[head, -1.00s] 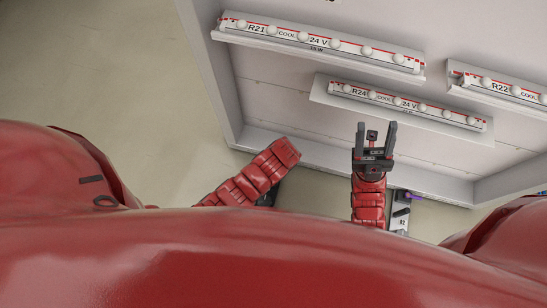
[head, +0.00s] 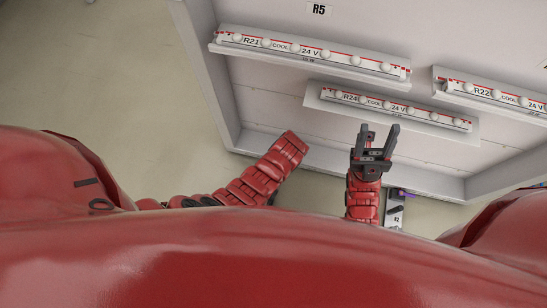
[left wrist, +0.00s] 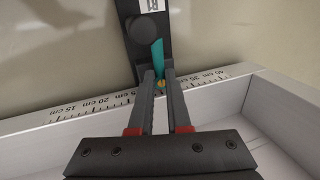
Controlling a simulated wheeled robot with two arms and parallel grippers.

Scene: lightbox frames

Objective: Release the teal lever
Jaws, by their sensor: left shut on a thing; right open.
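The teal lever (left wrist: 158,55) shows in the left wrist view on a dark bracket (left wrist: 146,28) with a round dark knob. My left gripper (left wrist: 159,80) has its two fingertips on either side of the lever's lower end, shut on it. A small yellow spot shows between the fingers. In the head view the left arm's red links show, but its fingers are hidden. My right gripper (head: 379,132) is open and empty, fingers pointing at the white frame, below the R24 light strip (head: 400,108).
The white lightbox frame (head: 215,90) holds the R21 strip (head: 310,52) and the R22 strip (head: 490,92). A ruler scale (left wrist: 85,106) runs along the frame's edge in the left wrist view. Bare floor (head: 90,80) lies to the left.

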